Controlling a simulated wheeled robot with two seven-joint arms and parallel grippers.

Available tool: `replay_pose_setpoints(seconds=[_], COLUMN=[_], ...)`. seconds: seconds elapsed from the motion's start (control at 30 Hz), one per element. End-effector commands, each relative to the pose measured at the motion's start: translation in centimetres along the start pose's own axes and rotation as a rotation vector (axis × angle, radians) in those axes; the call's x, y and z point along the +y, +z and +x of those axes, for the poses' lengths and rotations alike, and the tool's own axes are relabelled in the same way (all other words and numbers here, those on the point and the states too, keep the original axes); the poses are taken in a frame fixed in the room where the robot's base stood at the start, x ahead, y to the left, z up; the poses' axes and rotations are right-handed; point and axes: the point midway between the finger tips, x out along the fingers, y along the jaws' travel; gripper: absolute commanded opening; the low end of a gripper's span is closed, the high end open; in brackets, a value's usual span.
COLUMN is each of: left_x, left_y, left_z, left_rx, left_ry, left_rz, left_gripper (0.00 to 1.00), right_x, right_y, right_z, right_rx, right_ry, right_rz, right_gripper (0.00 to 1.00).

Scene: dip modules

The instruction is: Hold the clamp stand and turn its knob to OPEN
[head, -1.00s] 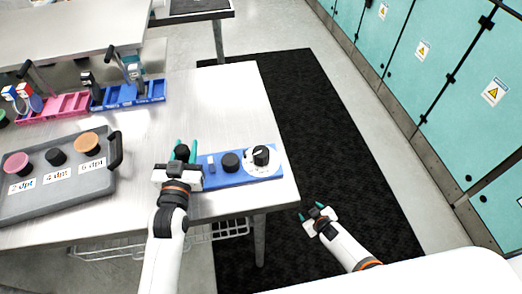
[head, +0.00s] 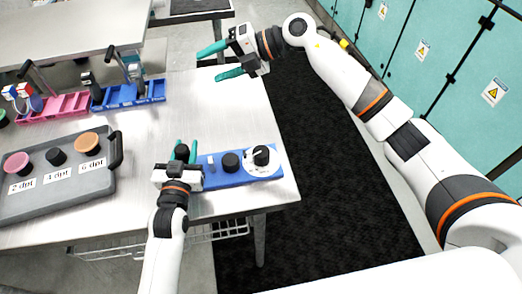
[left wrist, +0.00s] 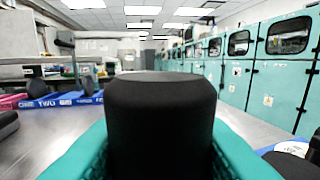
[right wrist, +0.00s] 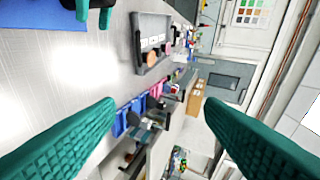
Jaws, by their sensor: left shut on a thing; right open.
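The clamp stand is a blue base (head: 241,176) on the table's right part. It carries a black post at its left end, a black cylinder (head: 230,161) in the middle, and a black knob (head: 261,155) on a round white dial (head: 266,165) at the right end. My left gripper (head: 181,152) is shut on the black post (left wrist: 160,120), which fills the middle of the left wrist view between the teal fingers. My right gripper (head: 221,62) is open and empty above the far part of the table, beyond the stand. The dial's lettering is too small to read.
A grey tray (head: 60,200) with several coloured-topped jars stands at the left. Pink (head: 66,106) and blue (head: 128,96) bins line the table's back left. The table (head: 215,115) is clear between them and the stand. Teal cabinets stand at the right.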

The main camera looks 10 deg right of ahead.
Motion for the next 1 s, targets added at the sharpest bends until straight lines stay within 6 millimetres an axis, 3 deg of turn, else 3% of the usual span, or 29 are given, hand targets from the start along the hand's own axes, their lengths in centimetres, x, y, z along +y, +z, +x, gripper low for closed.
replay_pose_setpoints(seconds=[0.03, 0.1, 0.2, 0.4, 0.6, 1.0], left_x=[0.0, 0.0, 0.0, 0.0, 0.0, 0.0], left_y=[-0.1, -0.1, -0.1, -0.1, -0.1, 0.0], left_z=[0.0, 0.0, 0.0, 0.0, 0.0, 0.0], left_rx=[0.001, 0.001, 0.001, 0.001, 0.000, 0.001], left_ry=[0.000, 0.001, 0.001, 0.000, 0.000, 0.000], left_rz=[-0.001, -0.001, -0.001, -0.001, -0.001, -0.002], left_gripper=[0.00, 0.00, 0.00, 0.00, 0.00, 0.00], right_x=[0.8, 3.0, 6.1, 9.7, 11.3, 18.0], right_y=[2.5, 5.5, 8.2, 10.2, 10.6, 11.7], right_z=[0.7, 0.9, -0.4, -4.1, -5.1, -2.3], right_rx=[-0.091, -0.211, -0.342, -0.478, -0.513, -0.515], right_ry=[0.143, 0.351, 0.620, 0.982, 1.086, 1.082], right_rz=[-0.104, -0.225, -0.358, -0.493, -0.520, -0.516], right_gripper=[0.63, 0.63, 0.63, 0.63, 0.63, 0.63])
